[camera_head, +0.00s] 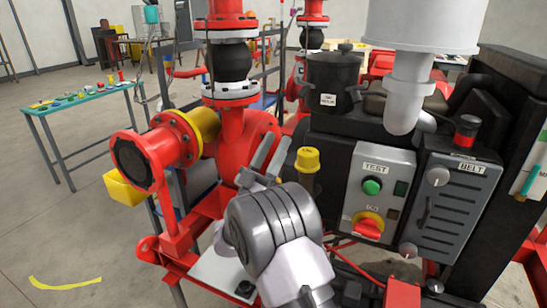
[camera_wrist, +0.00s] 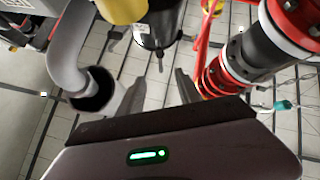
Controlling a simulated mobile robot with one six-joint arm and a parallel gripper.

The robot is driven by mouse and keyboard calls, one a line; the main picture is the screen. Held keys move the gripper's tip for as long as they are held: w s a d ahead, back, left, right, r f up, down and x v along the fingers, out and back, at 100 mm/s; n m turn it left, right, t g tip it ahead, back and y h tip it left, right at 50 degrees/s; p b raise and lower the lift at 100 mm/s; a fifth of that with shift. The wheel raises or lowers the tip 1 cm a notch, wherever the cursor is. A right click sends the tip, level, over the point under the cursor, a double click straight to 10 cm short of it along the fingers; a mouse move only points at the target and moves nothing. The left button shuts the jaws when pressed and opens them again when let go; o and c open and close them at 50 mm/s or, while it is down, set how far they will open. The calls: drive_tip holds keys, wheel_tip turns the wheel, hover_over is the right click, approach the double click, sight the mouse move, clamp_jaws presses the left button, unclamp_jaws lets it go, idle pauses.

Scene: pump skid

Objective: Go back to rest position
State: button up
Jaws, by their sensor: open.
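My gripper (camera_head: 264,158) is in front of the pump skid in the head view, its two grey fingers spread and pointing up. In the wrist view my gripper (camera_wrist: 160,85) is open, with nothing between its fingers. A yellow cap (camera_head: 307,160) stands just right of the fingers in the head view; I cannot tell whether they touch. The red pump (camera_head: 232,125) with its yellow ring (camera_head: 203,124) is behind and left of the gripper. My grey wrist hides part of the red frame and the lower panel area.
To the right are the test box (camera_head: 380,196) with a green button and red-yellow knob, and the belt panel (camera_head: 452,208). A black pot (camera_head: 331,84) and white pipe (camera_head: 408,90) rise behind. A teal table (camera_head: 85,97) stands left; open floor (camera_head: 60,235) lies before it.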

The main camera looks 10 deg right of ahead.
drive_tip(key=shift+s+a+f, duration=0.2)
drive_tip(key=shift+a+f, duration=0.05)
drive_tip(key=d+r+m+y, duration=0.4)
drive_tip(key=d+r+y, duration=0.4)
drive_tip(key=d+y, duration=0.15)
drive_tip(key=s+a+f+n+g+y, duration=0.5)
drive_tip(key=s+a+y, duration=0.3)
drive_tip(key=s+y, duration=0.4)
drive_tip(key=s+f+g, duration=0.2)
drive_tip(key=s+f, duration=0.2)
drive_tip(key=s, duration=0.4)
drive_tip(key=s+a+f+n+g, duration=0.1)
drive_tip(key=s+f+g, duration=0.2)
drive_tip(key=s+f, duration=0.2)
drive_tip(key=s+f+g, duration=0.2)
drive_tip(key=s+f, duration=0.2)
drive_tip(key=s, duration=0.7)
drive_tip(key=shift+s+a+f+n+g+y, duration=0.2)
drive_tip(key=shift+a+f+n+g+y, duration=0.1)
drive_tip(key=shift+f+n+y, duration=0.15)
